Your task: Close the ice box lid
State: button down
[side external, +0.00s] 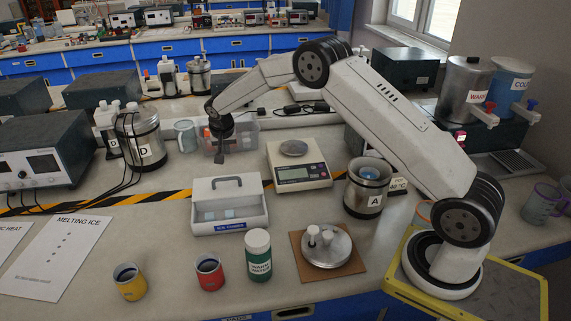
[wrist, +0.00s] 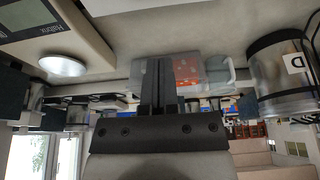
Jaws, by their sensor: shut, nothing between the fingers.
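The ice box (side external: 229,218) is a white box with a blue label on its front, standing in the middle of the bench. Its lid (side external: 227,191), with a dark handle, stands raised at the back of the box. A few pale ice cubes show inside. My gripper (side external: 220,158) is shut and empty, pointing down behind the raised lid and apart from it. In the wrist view the gripper fingers (wrist: 158,85) show close together in front of a clear bin (wrist: 205,72). The ice box is not recognisable in the wrist view.
The clear bin with orange items (side external: 243,138) stands right by my gripper. A balance (side external: 298,175) is to the right of the box. A green-labelled bottle (side external: 258,257) and a red cup (side external: 209,275) stand in front. A metal pot marked D (side external: 140,137) is at back left.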

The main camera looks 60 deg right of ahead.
send_over(230, 184)
jog(key=w+d, duration=0.3)
notch_tip(230, 184, down, 6)
jog(key=shift+s+a+f, duration=0.1)
jog(key=shift+s, duration=0.05)
jog(key=shift+s+a, duration=0.15)
jog(key=shift+a, duration=0.05)
jog(key=shift+s+a+f, duration=0.25)
jog(key=shift+s+a, duration=0.95)
jog(key=shift+s+a, duration=0.1)
jog(key=shift+s+a, duration=3.4)
jog(key=shift+s, duration=0.05)
